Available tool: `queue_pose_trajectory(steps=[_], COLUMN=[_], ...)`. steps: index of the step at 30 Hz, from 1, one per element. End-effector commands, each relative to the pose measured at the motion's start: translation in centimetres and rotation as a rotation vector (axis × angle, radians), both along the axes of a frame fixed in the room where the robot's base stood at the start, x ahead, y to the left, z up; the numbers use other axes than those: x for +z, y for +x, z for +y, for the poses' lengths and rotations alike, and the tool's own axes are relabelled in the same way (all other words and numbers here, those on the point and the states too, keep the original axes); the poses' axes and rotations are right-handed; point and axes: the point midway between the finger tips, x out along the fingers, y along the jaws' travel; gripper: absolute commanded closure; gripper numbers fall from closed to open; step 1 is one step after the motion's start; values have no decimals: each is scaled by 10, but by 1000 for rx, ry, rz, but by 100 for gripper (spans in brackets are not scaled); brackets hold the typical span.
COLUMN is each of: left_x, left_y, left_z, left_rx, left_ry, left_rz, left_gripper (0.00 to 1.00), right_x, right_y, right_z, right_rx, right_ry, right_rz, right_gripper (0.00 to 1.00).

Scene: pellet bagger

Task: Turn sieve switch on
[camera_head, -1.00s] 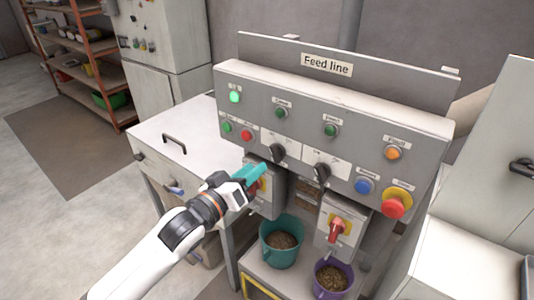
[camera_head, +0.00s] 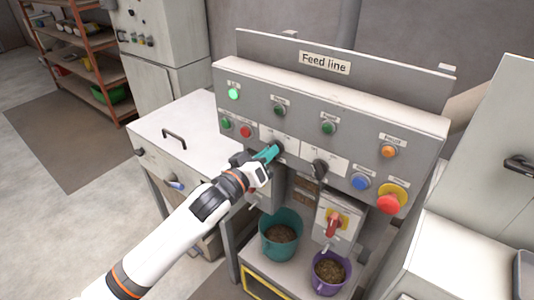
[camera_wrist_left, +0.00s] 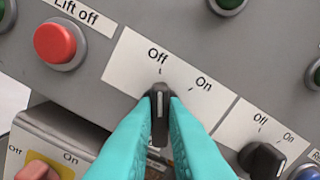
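A black rotary switch (camera_wrist_left: 160,105) sits on a white plate marked Off and On in the left wrist view. Its pale pointer line points up, about towards Off. The teal fingers of my left gripper (camera_wrist_left: 161,103) lie on both sides of its handle and look closed against it. In the head view my left gripper (camera_head: 268,153) is at the left of the two rotary switches and partly covers it. A second black rotary switch (camera_head: 320,168) is to its right; it also shows in the left wrist view (camera_wrist_left: 262,160). No sieve label is readable. My right gripper is not in view.
The Feed line panel (camera_head: 300,100) carries green buttons, a red Lift off button (camera_wrist_left: 55,42), a blue button (camera_head: 361,182) and a red mushroom button (camera_head: 389,204). Below are red-handled switch boxes, a teal bucket (camera_head: 281,252) and a purple bucket (camera_head: 329,287).

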Motion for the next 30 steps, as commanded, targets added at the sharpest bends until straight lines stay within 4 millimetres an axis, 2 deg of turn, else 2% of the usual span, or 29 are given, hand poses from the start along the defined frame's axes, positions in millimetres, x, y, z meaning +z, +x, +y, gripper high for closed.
queue_pose_trajectory(steps=[14,30], left_x=[1,2], left_y=[0,-1], left_z=[0,-1], left_rx=[1,1], left_ry=[80,466], left_rz=[-58,-338], left_gripper=[100,100], right_x=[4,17], right_y=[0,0], right_z=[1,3], right_rx=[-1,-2], right_ry=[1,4], right_rz=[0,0], right_gripper=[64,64])
